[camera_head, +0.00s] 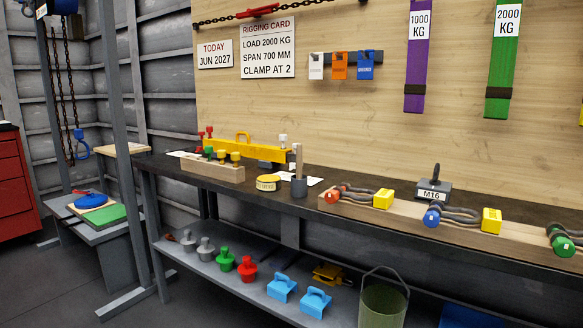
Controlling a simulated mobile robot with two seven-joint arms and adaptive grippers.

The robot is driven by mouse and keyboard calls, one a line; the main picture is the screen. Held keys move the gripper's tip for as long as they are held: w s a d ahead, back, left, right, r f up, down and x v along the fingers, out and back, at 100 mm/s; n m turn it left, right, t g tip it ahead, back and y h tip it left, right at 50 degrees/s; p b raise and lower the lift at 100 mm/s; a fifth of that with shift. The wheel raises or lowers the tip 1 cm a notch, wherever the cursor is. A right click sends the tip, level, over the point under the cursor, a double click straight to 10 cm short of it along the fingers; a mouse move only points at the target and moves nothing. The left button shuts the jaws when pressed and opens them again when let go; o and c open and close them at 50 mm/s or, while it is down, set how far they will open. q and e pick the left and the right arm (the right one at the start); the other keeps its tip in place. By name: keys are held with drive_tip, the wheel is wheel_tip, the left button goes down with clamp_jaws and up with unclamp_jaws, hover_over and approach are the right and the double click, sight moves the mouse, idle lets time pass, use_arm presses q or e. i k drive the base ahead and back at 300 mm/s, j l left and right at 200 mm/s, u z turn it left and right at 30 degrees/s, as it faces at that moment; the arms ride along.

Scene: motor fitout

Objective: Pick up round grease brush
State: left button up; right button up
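What looks like the grease brush (298,158) stands upright in a small dark grey cup (299,187) on the workbench. Only its pale handle shows; its bristle end is hidden in the cup, so I cannot see whether it is round. Neither of my grippers is in view.
A wooden block with coloured knobs (212,169) and a yellow beam (240,147) lie left of the tin. A wooden rack with shackles (400,212) lies to the right. A bucket (383,304) stands below. Bare bench top (255,172) around the cup is narrow.

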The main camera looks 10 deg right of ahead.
sight(299, 152)
drive_tip(key=i+j+z, duration=0.15)
drive_tip(key=i+j, duration=0.8)
drive_tip(key=i, duration=0.05)
